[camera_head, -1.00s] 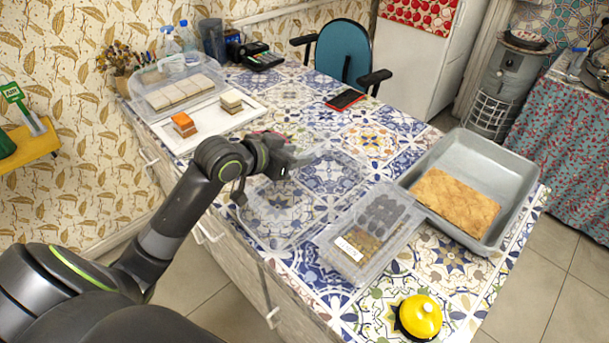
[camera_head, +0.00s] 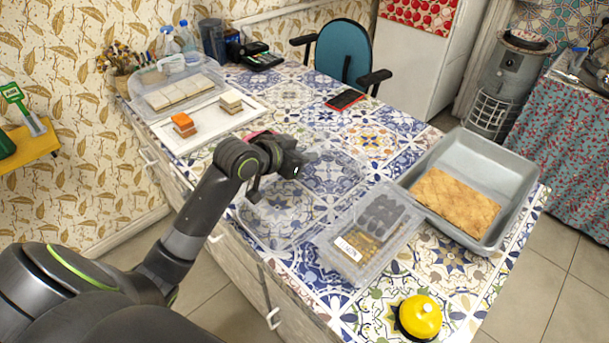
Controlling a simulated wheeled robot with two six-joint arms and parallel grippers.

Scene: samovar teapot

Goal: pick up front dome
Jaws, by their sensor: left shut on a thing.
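The front dome (camera_head: 285,222) is a clear see-through cover in the middle of the table, near its front edge; the tiled pattern shows through it. My left gripper (camera_head: 292,170) is over the top of this dome and is shut on it. The gripper and wrist hide the part that is held. I cannot tell whether the dome's rim touches the table or hangs just above it. My right gripper is not in view.
A clear plastic box (camera_head: 350,250) with dark pieces is close to the dome's right. A grey tray (camera_head: 505,165) with a golden slab is farther right. A yellow bell (camera_head: 420,317) stands at the front. Another clear dome (camera_head: 203,72) and a white tray (camera_head: 235,122) with cakes are behind left.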

